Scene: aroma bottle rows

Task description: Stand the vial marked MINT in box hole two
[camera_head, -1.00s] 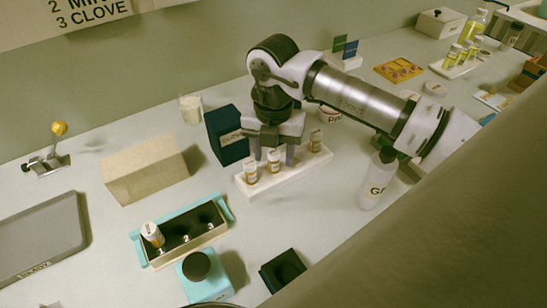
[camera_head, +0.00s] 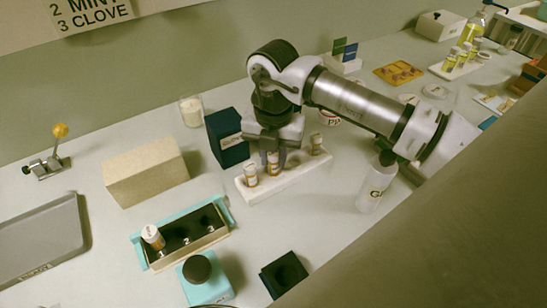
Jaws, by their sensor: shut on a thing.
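My gripper (camera_head: 273,158) points down over the white rack (camera_head: 318,163) and is shut on the middle vial (camera_head: 272,169), an orange-and-white vial standing in it. Another such vial (camera_head: 250,176) stands to its left and one (camera_head: 316,143) to its right. Their labels are too small to read, so I cannot tell which is MINT. The long box (camera_head: 160,265) with teal ends and a black top has numbered holes. A vial (camera_head: 152,236) stands tilted at its left end, by hole one. Hole two (camera_head: 186,231) and hole three (camera_head: 206,221) look empty.
A wall sign (camera_head: 90,12) lists 2 MINT, 3 CLOVE. A dark box (camera_head: 228,139) and a beige block (camera_head: 146,172) stand behind the holed box.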

